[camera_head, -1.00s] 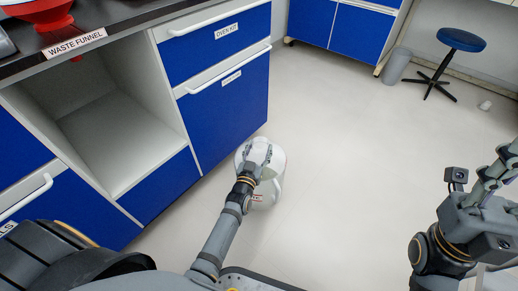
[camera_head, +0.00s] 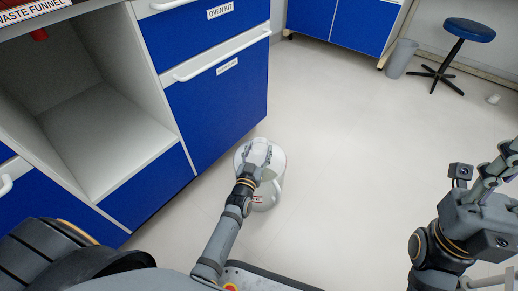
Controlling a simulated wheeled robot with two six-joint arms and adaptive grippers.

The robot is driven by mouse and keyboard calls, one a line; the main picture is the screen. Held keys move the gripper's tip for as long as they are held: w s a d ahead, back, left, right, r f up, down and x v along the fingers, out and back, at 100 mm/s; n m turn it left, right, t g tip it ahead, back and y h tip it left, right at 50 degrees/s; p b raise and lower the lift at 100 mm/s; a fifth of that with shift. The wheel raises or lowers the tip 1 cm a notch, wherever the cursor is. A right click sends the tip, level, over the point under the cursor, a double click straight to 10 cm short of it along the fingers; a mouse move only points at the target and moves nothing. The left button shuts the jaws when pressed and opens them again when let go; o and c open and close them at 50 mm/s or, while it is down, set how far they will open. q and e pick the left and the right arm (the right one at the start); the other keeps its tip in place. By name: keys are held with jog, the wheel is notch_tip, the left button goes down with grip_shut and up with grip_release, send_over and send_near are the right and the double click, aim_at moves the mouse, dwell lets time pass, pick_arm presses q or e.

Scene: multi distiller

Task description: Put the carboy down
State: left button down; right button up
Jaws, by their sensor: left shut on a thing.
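The carboy (camera_head: 268,195) is a whitish, translucent container with a small label low on its side. It is in the middle of the head view, low by the corner of the blue cabinet. My left gripper (camera_head: 257,150) is over its top and shut on it, hiding part of the top. I cannot tell whether the carboy's base touches the floor. My right arm is at the right edge, and its gripper (camera_head: 510,150) is partly cut off by the frame, so its fingers do not show clearly.
A blue cabinet (camera_head: 215,110) with drawers and an open white compartment (camera_head: 100,130) stands at the left. The pale floor (camera_head: 350,150) is clear in the middle. A grey bin (camera_head: 400,58) and a blue stool (camera_head: 468,30) stand at the far right, near another blue cabinet (camera_head: 350,28).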

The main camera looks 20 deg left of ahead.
pick_arm(q)
jog(key=shift+w+r, duration=0.15)
jog(key=shift+r, duration=0.35)
jog(key=c, duration=0.7)
grip_release()
jog(key=shift+s+f, duration=0.2)
jog(key=shift+f, duration=0.3)
jog(key=shift+o, duration=1.4)
jog(key=shift+r, duration=0.1)
jog(key=shift+s+p, duration=0.3)
jog(key=shift+p, duration=0.1)
jog(key=s+p, duration=0.6)
jog(key=s, duration=0.5)
jog(key=shift+s+d, duration=0.2)
jog(key=shift+d, duration=0.1)
